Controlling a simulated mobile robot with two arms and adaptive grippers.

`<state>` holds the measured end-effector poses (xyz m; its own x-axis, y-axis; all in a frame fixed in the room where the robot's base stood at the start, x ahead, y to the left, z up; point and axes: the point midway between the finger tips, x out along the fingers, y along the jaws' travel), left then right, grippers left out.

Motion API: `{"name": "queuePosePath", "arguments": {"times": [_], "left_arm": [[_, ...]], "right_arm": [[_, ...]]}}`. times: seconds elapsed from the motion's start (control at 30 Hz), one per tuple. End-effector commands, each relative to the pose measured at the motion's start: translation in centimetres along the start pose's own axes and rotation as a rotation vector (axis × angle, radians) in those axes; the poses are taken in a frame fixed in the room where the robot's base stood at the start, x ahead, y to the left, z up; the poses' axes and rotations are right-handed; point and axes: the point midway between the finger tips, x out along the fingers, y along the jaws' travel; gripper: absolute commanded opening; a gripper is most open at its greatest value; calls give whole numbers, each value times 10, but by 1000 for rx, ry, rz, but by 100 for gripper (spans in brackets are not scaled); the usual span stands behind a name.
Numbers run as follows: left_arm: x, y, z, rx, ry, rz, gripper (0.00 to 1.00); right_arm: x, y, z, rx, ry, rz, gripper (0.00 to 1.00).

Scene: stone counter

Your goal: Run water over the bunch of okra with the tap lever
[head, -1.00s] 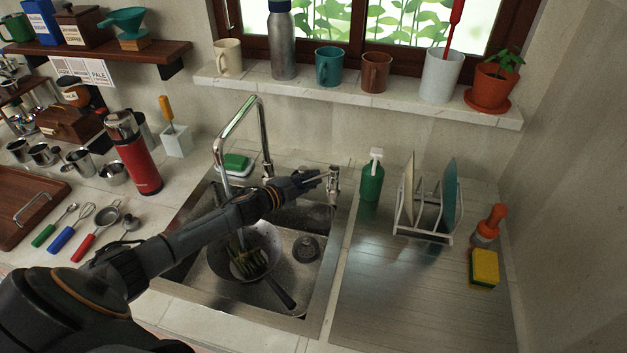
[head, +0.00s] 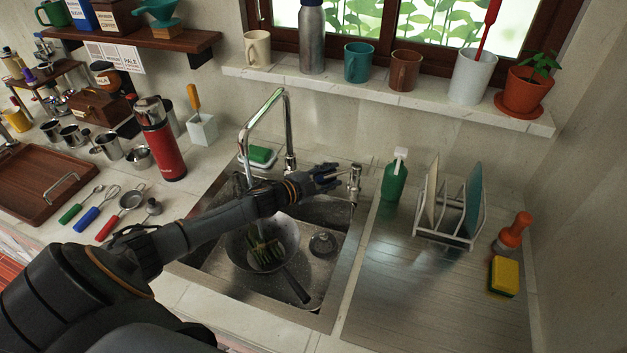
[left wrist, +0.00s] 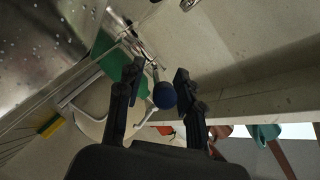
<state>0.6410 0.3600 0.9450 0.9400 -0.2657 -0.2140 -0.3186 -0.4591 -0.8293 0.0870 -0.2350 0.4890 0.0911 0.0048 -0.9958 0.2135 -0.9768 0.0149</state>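The okra (head: 266,250) lies as a green bunch in a dark round pan (head: 239,255) in the sink. A chrome tap (head: 287,125) arches over the sink; my left arm hides the space under its spout, so I cannot tell whether water reaches the okra. The tap lever (head: 355,183) stands on a chrome post at the sink's back right. My right gripper is out of view.
A green soap bottle (head: 395,180) stands right of the lever, with a plate rack (head: 450,235) beyond it. A sponge on a dish (head: 260,156) sits behind the tap. The window ledge (head: 400,100) with mugs overhangs behind. The drainboard's front is bare.

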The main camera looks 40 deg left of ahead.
Motion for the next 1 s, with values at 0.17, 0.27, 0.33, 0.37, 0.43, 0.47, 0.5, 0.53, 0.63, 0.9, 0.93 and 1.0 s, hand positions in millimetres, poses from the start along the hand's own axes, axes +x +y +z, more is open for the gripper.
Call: {"name": "queuePosePath", "arguments": {"times": [0.17, 0.27, 0.33, 0.37, 0.43, 0.47, 0.5, 0.53, 0.63, 0.9, 0.93, 1.0], "left_arm": [[-30, 2, 1, 1, -2, 4, 36], [-46, 2, 1, 2, -2, 4, 36], [-58, 2, 1, 1, -2, 5, 36], [-63, 2, 1, 1, -2, 4, 36], [-73, 2, 1, 1, -2, 4, 36], [-78, 2, 0, 1, -2, 4, 36], [-83, 1, 0, 2, -1, 3, 36], [-86, 2, 0, 1, -2, 4, 36], [-97, 1, 0, 1, -1, 3, 36], [-109, 0, 0, 2, 0, 1, 36], [-109, 0, 0, 2, 0, 1, 36], [-109, 0, 0, 2, 0, 1, 36]], "right_arm": [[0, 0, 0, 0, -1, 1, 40], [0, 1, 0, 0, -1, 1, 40], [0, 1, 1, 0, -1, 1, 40], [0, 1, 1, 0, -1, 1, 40], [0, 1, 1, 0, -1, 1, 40], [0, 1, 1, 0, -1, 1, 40], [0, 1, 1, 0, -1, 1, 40], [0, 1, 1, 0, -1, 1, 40], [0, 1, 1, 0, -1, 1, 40], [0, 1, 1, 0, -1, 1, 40], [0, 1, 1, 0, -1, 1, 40], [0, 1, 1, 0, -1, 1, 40]]}}
